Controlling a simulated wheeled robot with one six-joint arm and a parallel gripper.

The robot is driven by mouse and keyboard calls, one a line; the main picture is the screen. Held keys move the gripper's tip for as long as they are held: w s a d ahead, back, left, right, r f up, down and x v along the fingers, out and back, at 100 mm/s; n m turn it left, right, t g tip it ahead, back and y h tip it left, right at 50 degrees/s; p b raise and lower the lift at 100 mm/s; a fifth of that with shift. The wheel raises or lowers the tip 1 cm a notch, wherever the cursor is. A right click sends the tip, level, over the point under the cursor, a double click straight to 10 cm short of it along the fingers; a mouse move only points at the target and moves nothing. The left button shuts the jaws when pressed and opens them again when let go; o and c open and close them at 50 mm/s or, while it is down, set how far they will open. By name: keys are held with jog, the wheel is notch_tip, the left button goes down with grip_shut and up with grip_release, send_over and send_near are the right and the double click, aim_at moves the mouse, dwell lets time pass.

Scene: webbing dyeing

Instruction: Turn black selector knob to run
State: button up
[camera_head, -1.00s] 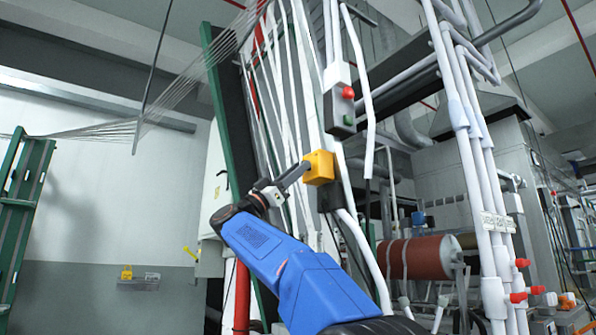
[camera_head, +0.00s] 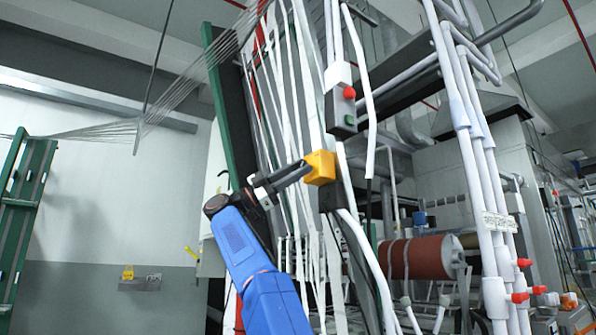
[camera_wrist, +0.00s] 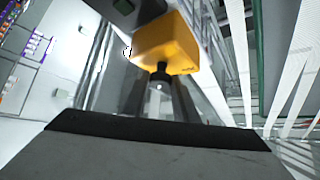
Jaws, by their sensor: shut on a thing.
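A yellow box (camera_head: 320,168) is mounted on the upright frame in the head view. It also fills the upper middle of the wrist view (camera_wrist: 170,45). The black selector knob (camera_wrist: 161,70) sticks out of the box's near face in the wrist view. My gripper (camera_head: 304,172) reaches the box from the left, and its fingers (camera_wrist: 161,92) lie on both sides of the knob, shut on it. In the head view the fingers hide the knob. I cannot read any position mark on the box.
Above the box is a grey control box (camera_head: 340,100) with a red button and a green button. White webbing strands (camera_head: 290,110) hang just behind my gripper. White pipes (camera_head: 470,130) and a red-brown roller (camera_head: 420,257) stand to the right.

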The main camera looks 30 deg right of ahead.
jog(key=shift+m, duration=0.4)
dwell(0.3)
jog(key=o, duration=1)
jog(key=v, duration=1.7)
jog(key=shift+w, duration=0.3)
jog(key=shift+a, duration=0.15)
